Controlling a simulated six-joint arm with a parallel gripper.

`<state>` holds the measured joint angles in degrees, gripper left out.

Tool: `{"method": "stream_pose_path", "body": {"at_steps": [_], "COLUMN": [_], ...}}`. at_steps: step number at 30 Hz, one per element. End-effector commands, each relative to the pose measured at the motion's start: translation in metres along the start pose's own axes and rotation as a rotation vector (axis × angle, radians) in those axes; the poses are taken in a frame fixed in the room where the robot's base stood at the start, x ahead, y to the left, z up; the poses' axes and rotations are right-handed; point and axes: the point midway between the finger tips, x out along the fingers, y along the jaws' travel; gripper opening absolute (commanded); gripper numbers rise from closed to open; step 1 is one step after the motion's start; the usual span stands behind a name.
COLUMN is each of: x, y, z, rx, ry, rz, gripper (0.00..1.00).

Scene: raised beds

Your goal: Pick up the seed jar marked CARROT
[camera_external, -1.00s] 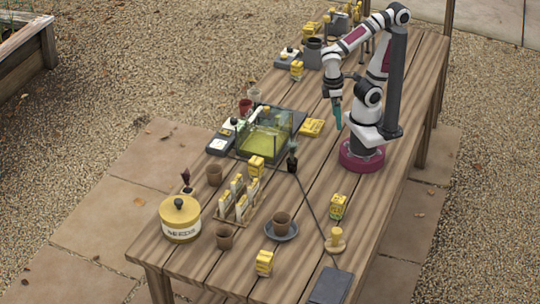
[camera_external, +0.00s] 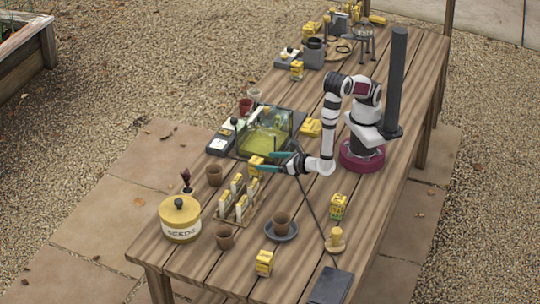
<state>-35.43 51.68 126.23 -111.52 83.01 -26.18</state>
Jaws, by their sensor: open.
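Several small yellow-and-white containers stand on the table, and their labels are too small to read, so I cannot tell which is marked CARROT. One yellow container (camera_external: 256,162) stands just in front of the glass-walled box, right by my fingertips. Others are at the front (camera_external: 264,262), at the right (camera_external: 338,206), beside the glass box (camera_external: 311,127) and at the back (camera_external: 296,70). My gripper (camera_external: 265,161) is open, low over the table, pointing left with its teal fingers apart. I cannot tell whether the fingers touch the nearest container.
The glass box (camera_external: 266,135) is close behind my gripper. A potted saucer (camera_external: 281,232) and dark slab (camera_external: 330,286) lie nearer the front.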

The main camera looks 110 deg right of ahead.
Motion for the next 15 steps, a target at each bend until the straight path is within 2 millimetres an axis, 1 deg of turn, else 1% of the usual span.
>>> {"method": "stream_pose_path", "body": {"at_steps": [2,6,9,12,15], "x": [0.008,0.036,0.053,0.059,0.059], "y": [-0.001,0.000,0.001,0.001,0.001], "z": [0.000,-0.001,-0.001,-0.001,-0.001], "rx": [0.000,0.001,0.002,0.001,0.001], "ry": [0.001,0.001,0.002,0.002,0.002], "rz": [-0.003,-0.005,-0.004,-0.001,0.000], "gripper": [0.88,0.88,0.88,0.88,0.88]}}
